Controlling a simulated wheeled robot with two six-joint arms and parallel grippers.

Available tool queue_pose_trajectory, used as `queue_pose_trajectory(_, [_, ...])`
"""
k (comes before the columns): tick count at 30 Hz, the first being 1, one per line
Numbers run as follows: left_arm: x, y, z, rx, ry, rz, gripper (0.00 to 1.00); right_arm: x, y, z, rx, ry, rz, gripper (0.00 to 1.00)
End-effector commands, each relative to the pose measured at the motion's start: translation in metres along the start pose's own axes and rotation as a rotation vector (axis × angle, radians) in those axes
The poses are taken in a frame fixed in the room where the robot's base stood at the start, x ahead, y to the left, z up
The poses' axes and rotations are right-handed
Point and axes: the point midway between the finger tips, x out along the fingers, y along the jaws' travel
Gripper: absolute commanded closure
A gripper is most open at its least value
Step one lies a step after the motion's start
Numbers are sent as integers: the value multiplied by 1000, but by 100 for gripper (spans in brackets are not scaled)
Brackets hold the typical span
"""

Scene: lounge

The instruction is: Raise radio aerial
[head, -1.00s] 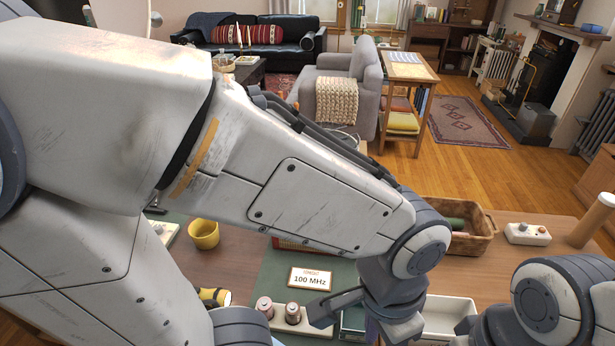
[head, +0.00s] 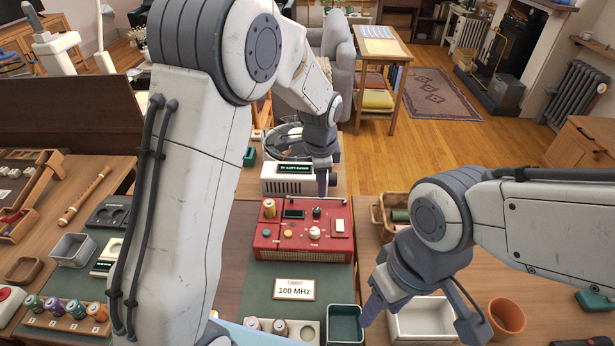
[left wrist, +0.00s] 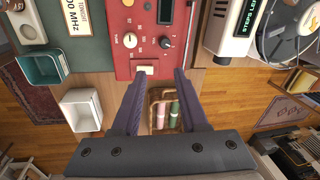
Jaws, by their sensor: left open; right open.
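The red radio (head: 303,228) stands on a green mat, with knobs, a dark display and a white switch on top. It also shows in the left wrist view (left wrist: 122,48). My left gripper (head: 322,185) points down at the back right edge of the radio and hides part of that edge. In the left wrist view its open, empty fingers (left wrist: 157,74) reach towards the end of the radio by the white switch. My right gripper (head: 420,318) is open and empty over the white tray, apart from the radio.
A "100 MHz" card (head: 294,289) lies in front of the radio. A green bin (head: 345,325) and a white tray (head: 424,322) stand at the front. A white device with a display (head: 288,180) is behind the radio. A wicker basket (head: 376,218) and an orange cup (head: 507,318) are to the right.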

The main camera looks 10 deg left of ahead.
Motion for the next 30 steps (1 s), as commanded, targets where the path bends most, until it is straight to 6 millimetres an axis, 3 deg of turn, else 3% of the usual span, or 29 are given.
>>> queue_pose_trajectory(1, [7, -22, 10, 33, -10, -6, 56, -11, -1, 0, 0, 0, 0, 50])
queue_pose_trajectory(3, [18, -41, 20, 82, -17, -17, 56, -15, -1, -1, 0, 0, 0, 50])
queue_pose_trajectory(7, [31, -59, 31, 134, -25, -29, 56, -18, -1, -1, 0, 0, 0, 50])
queue_pose_trajectory(11, [45, -62, 33, 145, -27, -30, 56, -20, -1, -1, 0, 0, 0, 50])
queue_pose_trajectory(24, [120, -64, 35, 142, -26, -30, 56, -34, -2, -2, 0, 0, 0, 50])
queue_pose_trajectory(30, [135, -64, 35, 141, -25, -32, 56, -36, -3, -2, 0, 0, 0, 50])
